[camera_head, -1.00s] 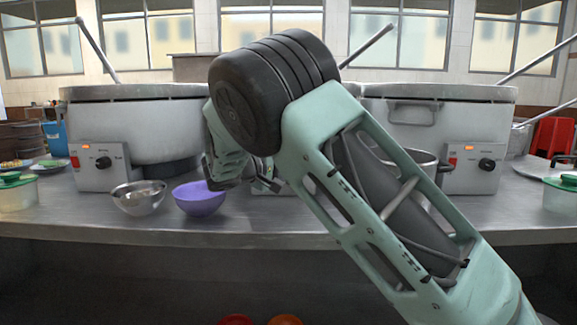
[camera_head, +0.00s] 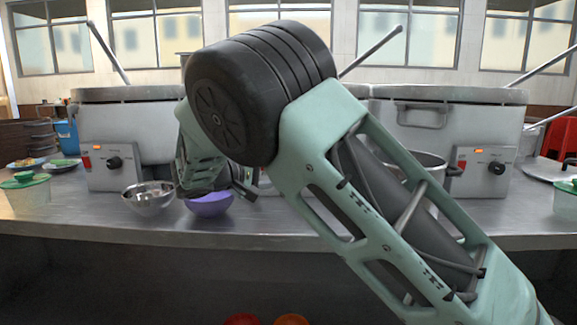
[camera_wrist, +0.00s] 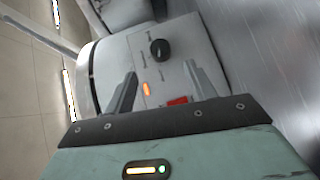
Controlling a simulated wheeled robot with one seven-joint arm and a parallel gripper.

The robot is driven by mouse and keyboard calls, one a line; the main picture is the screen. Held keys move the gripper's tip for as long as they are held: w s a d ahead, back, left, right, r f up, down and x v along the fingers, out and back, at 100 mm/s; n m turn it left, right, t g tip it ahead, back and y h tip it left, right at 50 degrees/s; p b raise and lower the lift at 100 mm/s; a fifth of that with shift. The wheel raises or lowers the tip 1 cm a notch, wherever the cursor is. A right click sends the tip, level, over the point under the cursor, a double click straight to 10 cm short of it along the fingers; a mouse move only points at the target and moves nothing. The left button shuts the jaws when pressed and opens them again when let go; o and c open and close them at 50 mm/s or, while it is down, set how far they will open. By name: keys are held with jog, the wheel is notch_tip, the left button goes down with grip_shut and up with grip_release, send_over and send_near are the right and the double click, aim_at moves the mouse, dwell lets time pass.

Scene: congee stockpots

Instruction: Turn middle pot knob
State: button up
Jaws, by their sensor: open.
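In the wrist view, a black round knob (camera_wrist: 159,50) sits on a grey control box (camera_wrist: 172,75) with an orange light and a red switch. A grey pot (camera_wrist: 106,70) stands beside the box. My gripper (camera_wrist: 161,72) is open. Its two fingers show on either side of the box face, and the knob appears beyond and between the tips, with nothing held. In the head view, my gripper (camera_head: 246,188) is partly visible behind my arm, low over the counter. My arm hides most of the middle of the row, so the middle pot's knob cannot be seen there.
The left pot's control box (camera_head: 113,166) and the right pot's control box (camera_head: 484,173) flank my arm. A metal bowl (camera_head: 149,197) and a purple bowl (camera_head: 210,204) stand on the steel counter (camera_head: 300,232) near my gripper.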

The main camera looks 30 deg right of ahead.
jog(key=p+v, duration=0.1)
jog(key=v, duration=0.8)
